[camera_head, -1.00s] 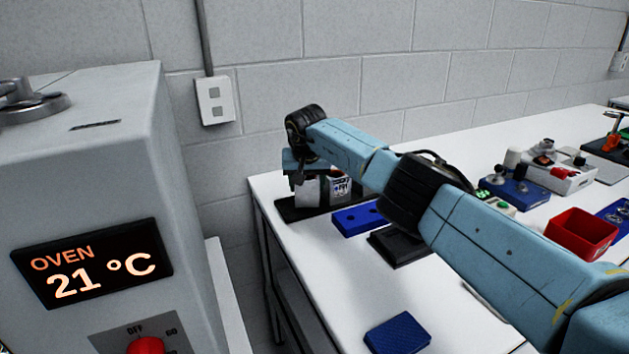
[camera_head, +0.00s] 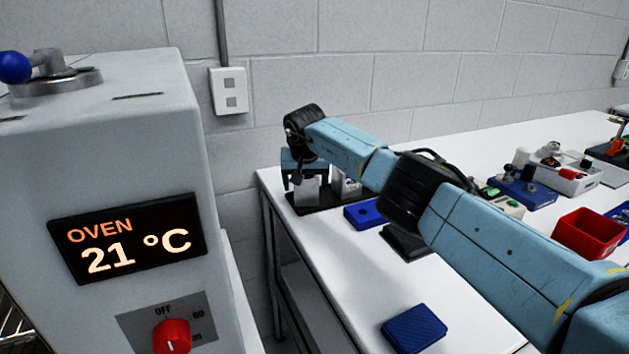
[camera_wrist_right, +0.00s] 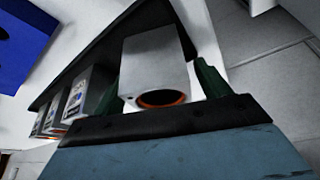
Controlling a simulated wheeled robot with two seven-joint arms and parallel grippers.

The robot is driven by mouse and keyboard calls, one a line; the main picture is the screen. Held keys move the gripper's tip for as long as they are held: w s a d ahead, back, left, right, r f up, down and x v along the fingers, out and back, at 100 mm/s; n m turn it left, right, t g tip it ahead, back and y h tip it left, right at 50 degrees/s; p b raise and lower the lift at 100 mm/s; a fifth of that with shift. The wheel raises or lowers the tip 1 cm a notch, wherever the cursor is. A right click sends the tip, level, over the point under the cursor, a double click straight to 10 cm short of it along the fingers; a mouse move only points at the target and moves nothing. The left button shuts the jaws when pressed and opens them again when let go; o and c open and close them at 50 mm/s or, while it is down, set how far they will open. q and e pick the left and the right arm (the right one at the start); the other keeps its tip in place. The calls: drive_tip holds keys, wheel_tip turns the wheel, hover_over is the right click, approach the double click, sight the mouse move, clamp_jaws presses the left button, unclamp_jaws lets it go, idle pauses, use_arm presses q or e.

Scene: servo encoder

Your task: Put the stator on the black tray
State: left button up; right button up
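The stator (camera_wrist_right: 155,65) is a pale grey block with an orange ring in its end face. It sits between the two green fingers of my right gripper (camera_wrist_right: 160,88), which is shut on it. In the head view the stator (camera_head: 306,193) hangs below my right gripper (camera_head: 302,178), at the left part of the black tray (camera_head: 325,208). I cannot tell whether its underside touches the tray. Several labelled grey blocks (camera_wrist_right: 75,97) stand in a row on the tray, beside the stator. My left gripper is not in view.
A blue block with holes (camera_head: 363,214) and a dark tray (camera_head: 405,243) lie right of the black tray. A blue pad (camera_head: 414,328) lies at the front. A red bin (camera_head: 588,233) stands at right. The oven (camera_head: 120,140) stands at left. The wall is behind.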

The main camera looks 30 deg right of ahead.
drive_tip(key=shift+o, duration=0.4)
drive_tip(key=shift+s+d, duration=0.2)
drive_tip(key=shift+d, duration=0.45)
drive_tip(key=shift+s+d, duration=0.2)
drive_tip(key=shift+d, duration=0.4)
drive_tip(key=shift+w+a, duration=0.1)
drive_tip(key=shift+a, duration=0.35)
drive_tip(key=shift+d, duration=0.15)
use_arm(q)
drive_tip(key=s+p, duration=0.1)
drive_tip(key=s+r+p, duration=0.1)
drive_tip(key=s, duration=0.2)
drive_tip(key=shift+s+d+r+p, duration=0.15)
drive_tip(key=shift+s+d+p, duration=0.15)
drive_tip(key=shift+p, duration=0.1)
use_arm(e)
drive_tip(key=v, duration=1.3)
drive_tip(key=shift+r, duration=0.3)
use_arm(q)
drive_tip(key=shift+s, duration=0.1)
use_arm(e)
drive_tip(key=shift+f, duration=0.1)
